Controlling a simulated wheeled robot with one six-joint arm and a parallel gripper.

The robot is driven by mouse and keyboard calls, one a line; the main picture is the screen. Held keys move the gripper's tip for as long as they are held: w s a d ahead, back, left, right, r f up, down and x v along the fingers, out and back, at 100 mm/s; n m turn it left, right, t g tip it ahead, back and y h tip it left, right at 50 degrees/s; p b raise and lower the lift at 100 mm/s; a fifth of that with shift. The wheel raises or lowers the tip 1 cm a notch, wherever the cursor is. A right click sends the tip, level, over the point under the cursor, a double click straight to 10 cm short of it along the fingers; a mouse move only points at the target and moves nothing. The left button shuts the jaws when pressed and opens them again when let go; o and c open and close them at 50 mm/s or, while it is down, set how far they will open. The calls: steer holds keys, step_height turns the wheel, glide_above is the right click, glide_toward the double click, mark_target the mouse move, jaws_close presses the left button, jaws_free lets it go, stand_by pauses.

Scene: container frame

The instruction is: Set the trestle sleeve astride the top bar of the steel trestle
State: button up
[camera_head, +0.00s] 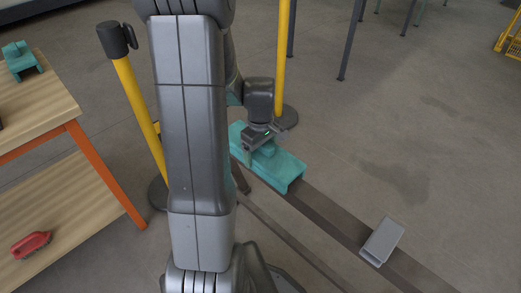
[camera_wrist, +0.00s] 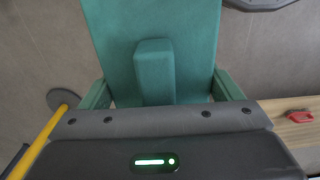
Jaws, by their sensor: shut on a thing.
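The teal trestle sleeve (camera_head: 285,170) is a long channel with a raised grip block on top. It lies along the line of the dark top bar of the steel trestle (camera_head: 325,212), over its far part. I cannot tell whether it rests on the bar or hangs just above it. My gripper (camera_head: 262,142) is shut on the sleeve's grip block. In the wrist view the sleeve (camera_wrist: 190,35) and its block fill the upper middle; the fingertips are hidden behind the gripper body.
A grey channel piece (camera_head: 383,241) sits on the bar nearer the front. Yellow posts (camera_head: 139,100) with dark bases stand beside the trestle. A wooden table (camera_head: 45,95) at left carries another teal piece (camera_head: 20,62); a red brush (camera_head: 30,244) lies on its lower shelf.

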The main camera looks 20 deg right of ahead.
steer(key=shift+f+b, duration=0.95)
steer(key=shift+f, duration=0.45)
steer(key=o, duration=0.8)
steer(key=shift+o, duration=0.2)
steer(key=shift+r, duration=0.15)
step_height(320, 180, up, 14)
steer(key=p, duration=0.3)
steer(key=shift+f+p, duration=0.2)
steer(key=shift+p, duration=0.2)
steer(key=shift+f, duration=0.1)
step_height(320, 180, down, 14)
steer(key=b, duration=0.3)
steer(key=shift+r+b, duration=0.25)
steer(key=shift+b, duration=0.15)
steer(key=shift+r+p, duration=0.3)
steer(key=shift+r, duration=0.05)
